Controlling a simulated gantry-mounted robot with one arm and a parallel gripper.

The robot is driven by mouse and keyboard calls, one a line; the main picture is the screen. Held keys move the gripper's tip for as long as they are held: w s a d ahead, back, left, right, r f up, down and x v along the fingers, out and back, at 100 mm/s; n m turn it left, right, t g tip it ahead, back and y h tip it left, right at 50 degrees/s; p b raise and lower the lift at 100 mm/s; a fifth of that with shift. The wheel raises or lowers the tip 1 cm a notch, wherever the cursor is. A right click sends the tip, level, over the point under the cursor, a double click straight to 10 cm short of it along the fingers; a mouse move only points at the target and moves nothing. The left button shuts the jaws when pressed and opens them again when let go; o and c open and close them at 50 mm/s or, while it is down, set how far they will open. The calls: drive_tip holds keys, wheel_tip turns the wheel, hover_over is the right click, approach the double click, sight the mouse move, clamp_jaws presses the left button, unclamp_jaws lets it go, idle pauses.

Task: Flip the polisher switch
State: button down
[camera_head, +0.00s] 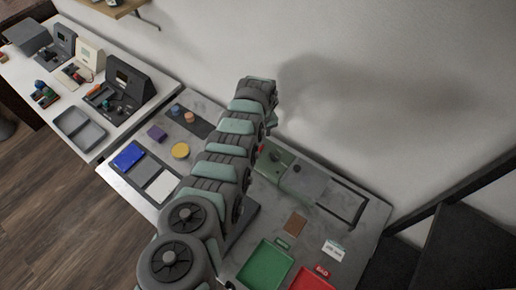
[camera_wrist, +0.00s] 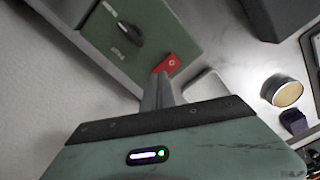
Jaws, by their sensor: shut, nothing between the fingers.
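The green machine housing, which looks like the polisher, shows in the wrist view (camera_wrist: 165,22) and in the head view (camera_head: 274,162). It carries a dark pointed knob (camera_wrist: 127,33) with pale lettering beside it, too blurred to read surely. A red tab (camera_wrist: 170,64) with a small light mark sits at the housing's corner; which of the two is the switch I cannot tell for sure. My gripper (camera_wrist: 162,82) is shut and empty, its fingertips right by the red tab. Whether they touch it I cannot tell. In the head view my arm hides the gripper.
A yellow round pot (camera_head: 180,150) and a purple block (camera_head: 157,133) stand left of my arm. A blue-and-white tray (camera_head: 146,174) lies nearby. A green tray (camera_head: 264,268) and a red tray (camera_head: 312,281) lie at the front. A wall stands behind the bench.

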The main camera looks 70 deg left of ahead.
drive_tip(key=shift+f+b, duration=0.8)
drive_tip(key=shift+f, duration=0.2)
idle(0.9)
drive_tip(key=shift+r, duration=0.1)
wheel_tip(320, 180, up, 7)
drive_tip(key=p, duration=0.6)
drive_tip(key=shift+p, duration=0.3)
idle(0.4)
